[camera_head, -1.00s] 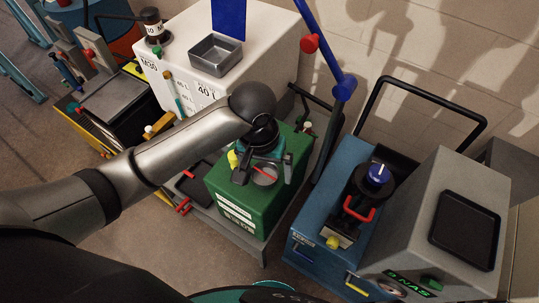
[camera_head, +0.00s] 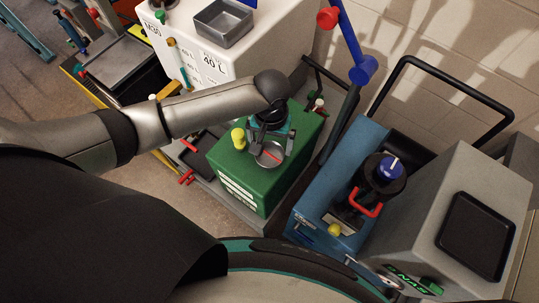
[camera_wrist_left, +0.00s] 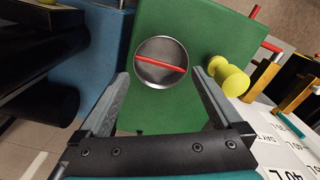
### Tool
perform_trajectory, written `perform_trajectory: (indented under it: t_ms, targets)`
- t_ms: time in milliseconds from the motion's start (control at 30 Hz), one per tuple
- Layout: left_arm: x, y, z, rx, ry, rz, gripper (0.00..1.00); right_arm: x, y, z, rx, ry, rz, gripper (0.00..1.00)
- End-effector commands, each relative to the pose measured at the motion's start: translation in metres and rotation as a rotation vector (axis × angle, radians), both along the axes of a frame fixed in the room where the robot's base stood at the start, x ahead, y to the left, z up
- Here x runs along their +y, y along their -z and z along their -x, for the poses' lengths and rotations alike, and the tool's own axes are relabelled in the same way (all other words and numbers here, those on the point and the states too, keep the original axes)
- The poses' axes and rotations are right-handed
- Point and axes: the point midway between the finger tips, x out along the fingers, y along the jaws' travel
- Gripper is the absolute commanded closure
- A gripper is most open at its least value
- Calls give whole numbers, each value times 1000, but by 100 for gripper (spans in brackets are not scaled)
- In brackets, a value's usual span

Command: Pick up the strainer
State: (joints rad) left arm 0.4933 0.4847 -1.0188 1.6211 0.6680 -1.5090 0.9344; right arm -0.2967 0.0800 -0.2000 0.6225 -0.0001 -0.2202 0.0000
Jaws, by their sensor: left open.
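The strainer (camera_head: 269,155) is a round grey metal dish with a thin red bar across it. It sits on top of the green box (camera_head: 235,165). In the left wrist view the strainer (camera_wrist_left: 158,76) is in the upper middle, on the green top (camera_wrist_left: 205,35). My left gripper (camera_head: 271,146) is over the green box with its fingers apart, one to each side of the strainer in the picture. In the left wrist view the open jaws (camera_wrist_left: 161,84) have nothing between them that they touch; the height gap is hard to tell. My right gripper is not in view.
A yellow knob (camera_head: 238,138) stands on the green box close to one finger. A white tank (camera_head: 185,50) with a grey tray (camera_head: 223,22) is behind. A blue unit (camera_head: 325,190) with a black handle is to the right. A blue post (camera_head: 349,45) rises between them.

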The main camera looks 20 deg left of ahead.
Motion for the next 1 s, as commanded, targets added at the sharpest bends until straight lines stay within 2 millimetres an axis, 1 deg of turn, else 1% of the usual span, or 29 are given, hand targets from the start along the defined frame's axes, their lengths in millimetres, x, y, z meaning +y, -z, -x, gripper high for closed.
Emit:
perform_trajectory:
  t_ms: [67, 200, 333, 467, 667, 767, 1000]
  targets:
    - [1, 8, 2, 2, 0, -2, 0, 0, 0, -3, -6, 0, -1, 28]
    - [2, 29, 5, 3, -1, -3, 0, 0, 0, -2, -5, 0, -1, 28]
    - [1, 44, 5, 2, -1, -1, 0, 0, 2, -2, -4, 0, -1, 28]
    - [2, 51, 5, 0, 0, 0, 0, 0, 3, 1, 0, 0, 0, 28]
    - [2, 51, 5, 0, 0, 0, 0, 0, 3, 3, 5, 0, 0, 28]
    - [2, 51, 5, 0, 0, 0, 9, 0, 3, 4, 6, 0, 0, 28]
    - [2, 51, 5, 0, 0, 0, 36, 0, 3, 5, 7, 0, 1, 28]
